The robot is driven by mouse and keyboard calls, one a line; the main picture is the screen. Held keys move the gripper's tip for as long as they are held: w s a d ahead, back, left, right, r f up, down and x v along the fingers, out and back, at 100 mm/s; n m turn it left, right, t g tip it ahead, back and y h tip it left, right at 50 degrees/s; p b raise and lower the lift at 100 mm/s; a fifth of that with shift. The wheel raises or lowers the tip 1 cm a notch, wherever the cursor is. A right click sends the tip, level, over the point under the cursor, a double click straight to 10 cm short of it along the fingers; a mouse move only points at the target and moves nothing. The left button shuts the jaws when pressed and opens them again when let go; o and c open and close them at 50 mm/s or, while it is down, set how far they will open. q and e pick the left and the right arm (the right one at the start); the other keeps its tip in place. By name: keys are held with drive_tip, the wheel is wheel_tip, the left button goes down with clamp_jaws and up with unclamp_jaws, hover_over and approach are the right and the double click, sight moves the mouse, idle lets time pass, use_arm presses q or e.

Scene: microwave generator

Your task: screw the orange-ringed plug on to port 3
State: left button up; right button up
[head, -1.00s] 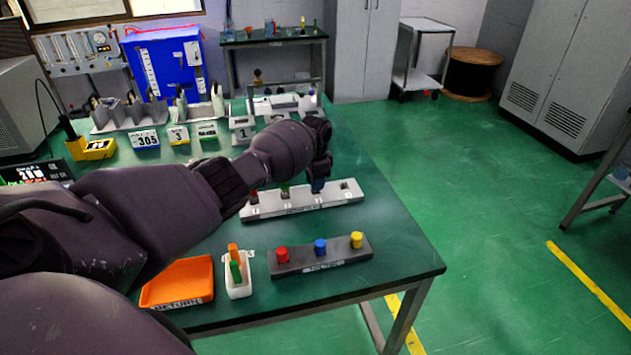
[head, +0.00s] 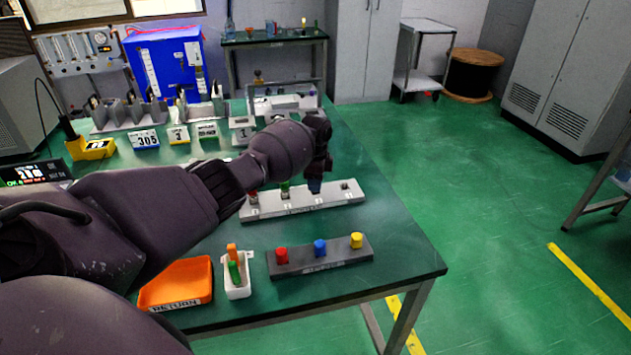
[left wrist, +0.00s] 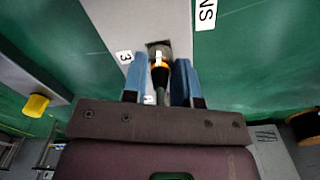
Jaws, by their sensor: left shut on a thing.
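The pale port strip (head: 303,203) lies on the green table, with red and green plugs standing in its two left ports and an empty port at its right end. My left gripper (head: 316,187) points down over the third port, its blue fingertips low against the strip. In the left wrist view the gripper (left wrist: 158,80) is shut on the orange-ringed plug (left wrist: 159,72), a dark body with an orange band. The plug's end is at the grey metal port (left wrist: 158,48) beside the "3" label (left wrist: 124,56). I cannot tell how far it is threaded. My right gripper is out of view.
A dark block (head: 332,258) with red, blue and yellow caps stands in front of the strip. An orange return tray (head: 176,285) and a white holder (head: 238,290) with orange and green pieces are front left. Numbered signs and racks stand behind.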

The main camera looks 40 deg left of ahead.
use_arm(q)
drive_tip(key=o, duration=0.9)
drive_tip(key=shift+o, duration=0.2)
drive_tip(key=shift+r, duration=0.55)
wheel_tip(320, 180, up, 10)
drive_tip(key=shift+f+p, duration=0.1)
drive_tip(key=shift+p, duration=1.05)
